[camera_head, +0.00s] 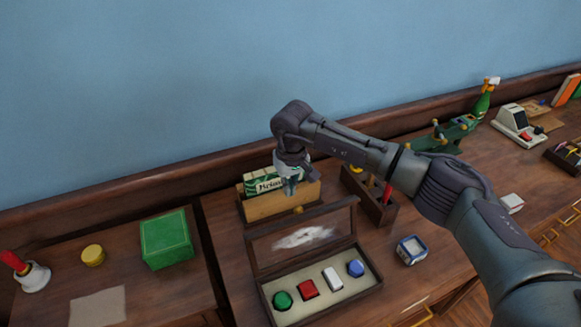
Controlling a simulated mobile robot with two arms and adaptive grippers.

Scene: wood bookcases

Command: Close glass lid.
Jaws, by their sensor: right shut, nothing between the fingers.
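A wooden display box (376,287) sits on the desk with its glass lid (263,252) standing open along its far side. The lid has a dark wood frame and a pale smear on its glass. Inside the box are green, red, white and blue pieces. A small brass knob (298,210) shows at the lid's top edge. My right gripper (291,190) points down, shut and empty, just beyond the lid's top edge and in front of a card holder. Whether it touches the lid I cannot tell. My left gripper is not in view.
A wooden holder (262,210) with green and white cards stands behind the lid. A wooden caddy (379,212) and a small blue-white box (410,250) are to the right.

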